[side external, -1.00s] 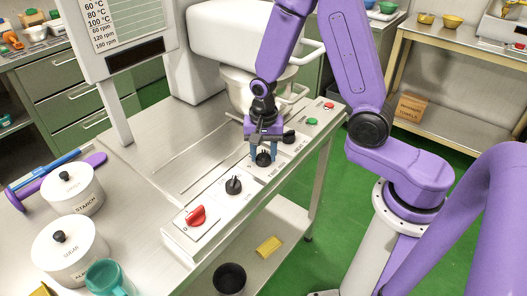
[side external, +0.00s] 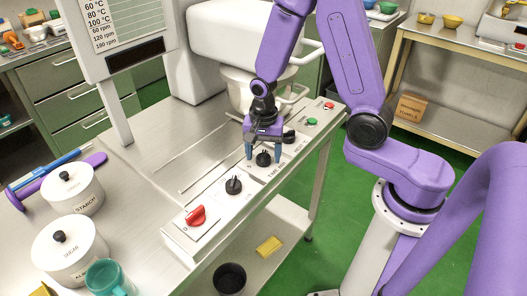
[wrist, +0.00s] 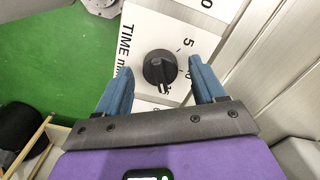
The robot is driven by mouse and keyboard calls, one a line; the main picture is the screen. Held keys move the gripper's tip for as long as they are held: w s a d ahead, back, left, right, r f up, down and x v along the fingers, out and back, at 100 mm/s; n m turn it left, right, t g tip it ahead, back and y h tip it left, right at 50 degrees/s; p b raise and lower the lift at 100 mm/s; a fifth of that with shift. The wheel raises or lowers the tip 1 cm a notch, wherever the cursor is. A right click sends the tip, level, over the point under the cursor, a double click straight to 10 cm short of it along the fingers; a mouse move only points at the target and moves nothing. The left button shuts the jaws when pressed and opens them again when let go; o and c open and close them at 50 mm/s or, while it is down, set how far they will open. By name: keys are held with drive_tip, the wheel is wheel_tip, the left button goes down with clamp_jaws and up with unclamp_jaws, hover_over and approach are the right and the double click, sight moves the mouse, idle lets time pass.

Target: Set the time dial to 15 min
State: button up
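The black time dial (side external: 263,159) sits on the white TIME MIN plate of the sloped front panel. In the wrist view the dial (wrist: 158,68) shows between my fingers, with 5 and 10 printed around its right side. Its ridge runs up and down in that view, and its lower end is near a partly hidden marking that looks like 15. I cannot tell the exact setting. My gripper (side external: 263,155) is open over the dial, with one blue finger on each side and a visible gap to it. The fingers also show in the wrist view (wrist: 160,78).
Another black dial (side external: 233,185) and a red switch (side external: 196,215) are lower left on the panel. A further black knob (side external: 289,137) is close behind my gripper. Green (side external: 312,121) and red (side external: 328,106) buttons are at the far end. The steel bowl (side external: 240,90) stands behind.

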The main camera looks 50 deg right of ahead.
sight(264, 157)
wheel_tip(264, 157, up, 17)
drive_tip(key=shift+r, duration=0.2)
idle(0.8)
drive_tip(key=s+a+f+n, duration=0.1)
drive_tip(key=s+f+n, duration=0.1)
drive_tip(key=s+n, duration=0.8)
drive_tip(key=s+a+f+n, duration=0.1)
drive_tip(key=s+f+n, duration=0.1)
drive_tip(key=s+n, duration=0.8)
drive_tip(key=shift+s+n, duration=0.35)
drive_tip(key=shift+n, duration=2.05)
